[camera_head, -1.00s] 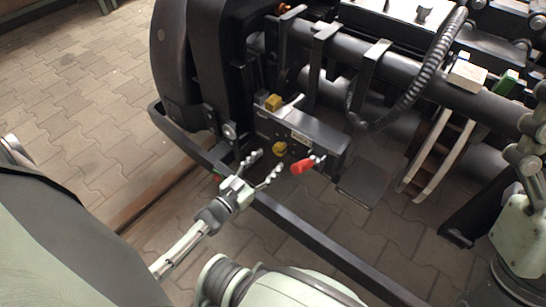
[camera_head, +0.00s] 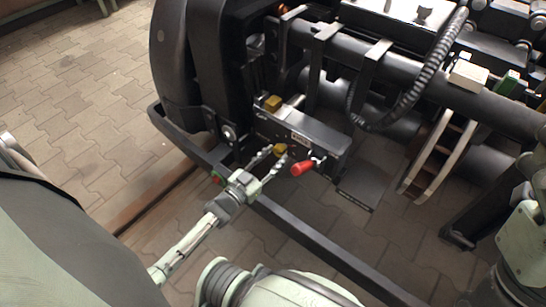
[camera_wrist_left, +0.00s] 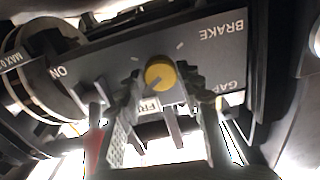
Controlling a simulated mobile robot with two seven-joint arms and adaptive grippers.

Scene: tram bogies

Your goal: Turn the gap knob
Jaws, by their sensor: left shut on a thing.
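The yellow gap knob (camera_head: 280,149) sits on the front of a dark control box (camera_head: 322,132) on the bogie. My left gripper (camera_head: 273,158) is at the knob, with one finger on each side of it. In the left wrist view the round knob (camera_wrist_left: 160,70) sits between the fingertips of my left gripper (camera_wrist_left: 160,84), which is shut on it. The panel letters, including GAP and BRAKE, appear upside down there. My right gripper is not in view.
A red-handled lever (camera_head: 303,167) sticks out of the box close to the right of the knob. A second yellow piece (camera_head: 273,103) is on top of the box. A dark frame bar (camera_head: 300,238) runs below. Dark wheel parts (camera_head: 185,70) stand at the left.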

